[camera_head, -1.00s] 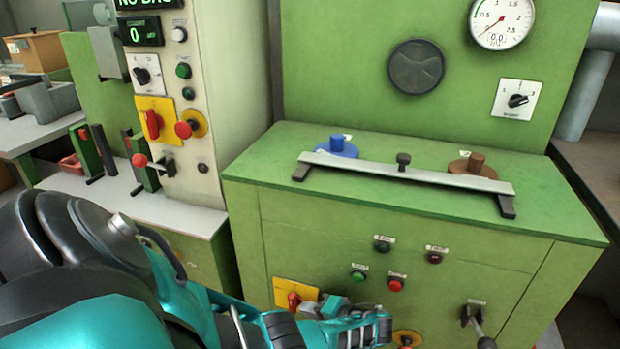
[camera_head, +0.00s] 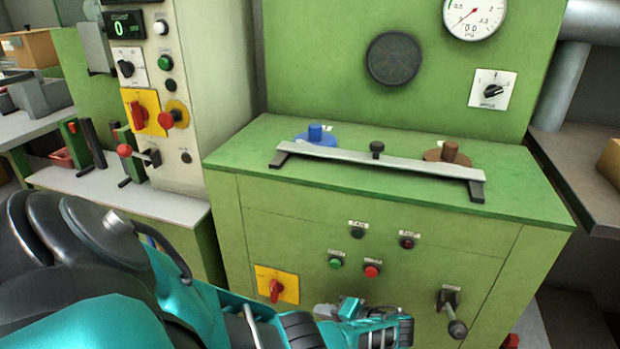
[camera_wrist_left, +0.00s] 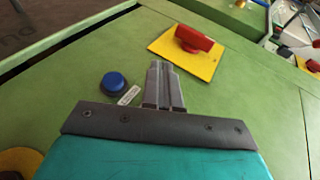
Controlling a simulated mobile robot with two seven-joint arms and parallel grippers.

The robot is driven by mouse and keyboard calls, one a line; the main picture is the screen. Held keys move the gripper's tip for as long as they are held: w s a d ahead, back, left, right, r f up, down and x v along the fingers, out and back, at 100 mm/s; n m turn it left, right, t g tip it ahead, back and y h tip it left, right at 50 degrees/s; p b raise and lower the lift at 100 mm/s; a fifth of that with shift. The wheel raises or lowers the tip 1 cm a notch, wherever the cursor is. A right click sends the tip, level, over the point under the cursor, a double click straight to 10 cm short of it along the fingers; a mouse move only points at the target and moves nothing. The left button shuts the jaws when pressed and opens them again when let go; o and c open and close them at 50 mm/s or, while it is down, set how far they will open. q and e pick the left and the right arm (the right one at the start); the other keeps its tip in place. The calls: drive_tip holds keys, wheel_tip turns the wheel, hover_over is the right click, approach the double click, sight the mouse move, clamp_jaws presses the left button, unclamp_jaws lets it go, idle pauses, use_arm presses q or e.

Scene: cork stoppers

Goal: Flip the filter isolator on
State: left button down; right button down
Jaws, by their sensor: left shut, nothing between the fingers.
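A red rotary isolator handle (camera_head: 276,289) sits on a yellow plate (camera_head: 290,274) low on the left of the green cabinet front. It stands about upright in the head view; its label is not readable. In the left wrist view a red handle (camera_wrist_left: 194,39) on a yellow plate (camera_wrist_left: 200,65) lies just beyond the fingertips. My left gripper (camera_head: 322,311) is right of the plate and slightly lower, apart from the handle. In the wrist view its fingers (camera_wrist_left: 160,66) are shut and empty. My right gripper is not in view.
A second red handle on a yellow plate (camera_head: 136,113) and a red mushroom button (camera_head: 167,119) are on the pale column. A green button (camera_head: 335,263), a red button (camera_head: 372,271) and a lever (camera_head: 455,325) are on the cabinet. A blue button (camera_wrist_left: 113,82) is near my fingers.

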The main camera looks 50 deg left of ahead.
use_arm(q)
drive_tip(key=shift+w+d+b, duration=0.1)
drive_tip(key=shift+w+d, duration=0.1)
drive_tip(key=shift+d, duration=0.5)
drive_tip(key=shift+w+d+b, duration=0.15)
drive_tip(key=shift+w+d, duration=0.05)
drive_tip(key=shift+d, duration=0.5)
drive_tip(key=shift+w+d+b, duration=0.1)
drive_tip(key=shift+w+d, duration=0.1)
drive_tip(key=shift+d, duration=0.5)
